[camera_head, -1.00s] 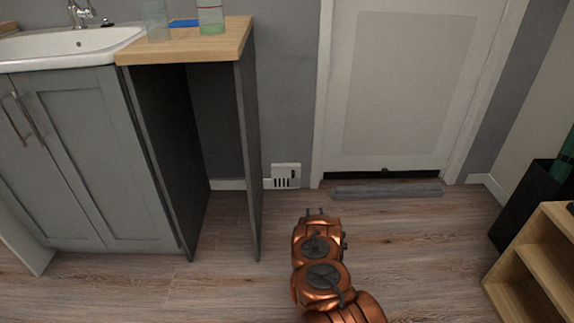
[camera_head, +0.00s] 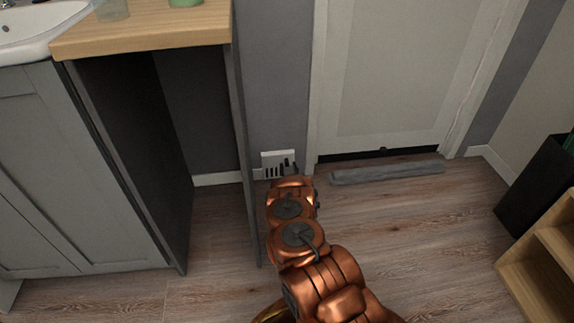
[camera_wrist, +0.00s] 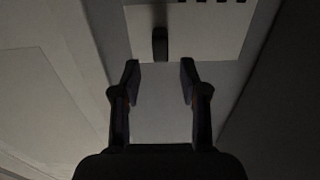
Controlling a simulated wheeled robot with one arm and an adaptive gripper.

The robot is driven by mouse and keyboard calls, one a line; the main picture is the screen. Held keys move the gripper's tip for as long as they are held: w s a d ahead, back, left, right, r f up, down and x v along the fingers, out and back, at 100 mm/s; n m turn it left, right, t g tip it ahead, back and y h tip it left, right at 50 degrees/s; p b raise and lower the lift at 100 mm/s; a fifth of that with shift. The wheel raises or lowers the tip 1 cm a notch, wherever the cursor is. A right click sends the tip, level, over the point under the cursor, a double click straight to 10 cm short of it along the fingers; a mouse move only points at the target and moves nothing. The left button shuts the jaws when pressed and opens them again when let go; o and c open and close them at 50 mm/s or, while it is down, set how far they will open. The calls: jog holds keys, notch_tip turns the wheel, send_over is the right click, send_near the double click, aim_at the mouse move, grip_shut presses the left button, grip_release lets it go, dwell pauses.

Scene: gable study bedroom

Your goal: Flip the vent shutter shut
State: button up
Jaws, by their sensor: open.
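The vent (camera_head: 277,163) is a small white plate with dark slots, low on the grey wall between the cabinet side panel and the door frame. My gripper (camera_head: 289,167) is in front of it and hides part of its right side. In the wrist view the vent plate (camera_wrist: 200,38) fills the top middle, with dark slots along its upper edge. A small dark lever (camera_wrist: 160,44) stands out from the plate. My gripper (camera_wrist: 160,75) is open and empty, its two fingers apart on either side below the lever. I cannot tell whether a finger touches the plate.
The cabinet side panel (camera_head: 240,150) stands close on the left of my arm. A white door (camera_head: 385,75) is on the right, with a grey draught strip (camera_head: 388,173) on the floor before it. A wooden shelf (camera_head: 545,262) and a black bin (camera_head: 540,190) stand far right.

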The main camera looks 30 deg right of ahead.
aim_at(287, 163)
jog(key=shift+b+x, duration=0.65)
jog(key=shift+x, duration=1.1)
jog(key=shift+a, duration=0.1)
grip_shut()
